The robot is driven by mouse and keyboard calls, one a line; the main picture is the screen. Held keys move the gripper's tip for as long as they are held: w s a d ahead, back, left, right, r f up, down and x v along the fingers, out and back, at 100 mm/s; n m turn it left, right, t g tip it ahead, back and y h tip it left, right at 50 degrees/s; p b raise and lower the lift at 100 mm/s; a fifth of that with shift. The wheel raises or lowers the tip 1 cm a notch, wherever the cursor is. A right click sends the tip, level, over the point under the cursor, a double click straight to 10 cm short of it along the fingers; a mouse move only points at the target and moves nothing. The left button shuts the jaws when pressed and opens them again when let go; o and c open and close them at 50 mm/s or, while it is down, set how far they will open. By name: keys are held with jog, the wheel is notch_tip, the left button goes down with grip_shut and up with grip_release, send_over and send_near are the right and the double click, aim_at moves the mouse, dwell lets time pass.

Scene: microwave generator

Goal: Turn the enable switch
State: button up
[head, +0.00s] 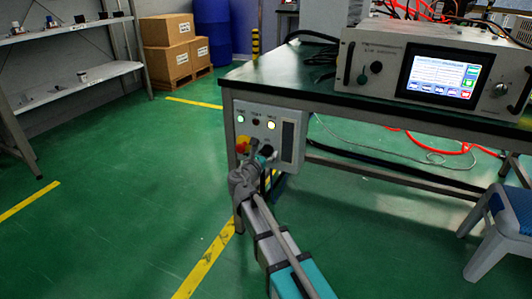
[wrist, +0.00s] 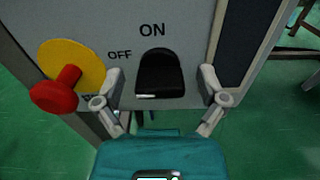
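The enable switch is a black rotary knob (wrist: 160,78) on the grey control panel, with "ON" printed above it and "OFF" at its upper left. I cannot tell exactly which label it points to. My gripper (wrist: 162,72) is open, with one finger on each side of the knob and a visible gap on both sides. In the head view my gripper (head: 264,155) is at the lower part of the control panel (head: 292,148). It partly hides the knob there.
A red emergency button (wrist: 56,90) on a yellow disc sits just left of the left finger. Lit indicators (head: 271,125) are above. The panel is fixed to a green-topped table (head: 300,72) carrying the generator (head: 400,50). A blue stool (head: 515,210) stands right.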

jog(key=c, duration=0.8)
jog(key=shift+d, duration=0.25)
jog(key=shift+c, duration=0.7)
jog(key=shift+a, duration=0.15)
